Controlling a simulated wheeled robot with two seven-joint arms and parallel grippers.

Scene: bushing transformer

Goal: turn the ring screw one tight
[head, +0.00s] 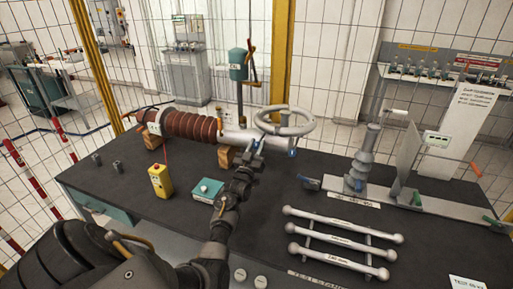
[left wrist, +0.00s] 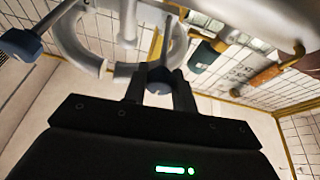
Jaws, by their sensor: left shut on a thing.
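The brown ribbed bushing (head: 190,127) lies on the dark bench, with a grey metal end and a large grey ring (head: 287,121) at its right. My left gripper (head: 252,163) is just below the ring's left side. In the left wrist view my gripper fingers (left wrist: 159,92) are shut on a blue-grey screw head (left wrist: 158,76) below the grey ring (left wrist: 75,40). A second screw with a blue-grey head (left wrist: 20,43) stands out at the left of that view. The fingertips are small and partly hidden in the head view. My right gripper is not in view.
A yellow button box (head: 161,181) and a teal box (head: 207,190) stand left of my arm. Grey rods (head: 335,240) lie at the front right. A grey stepped post (head: 362,162) stands behind them. Wire fencing surrounds the bench.

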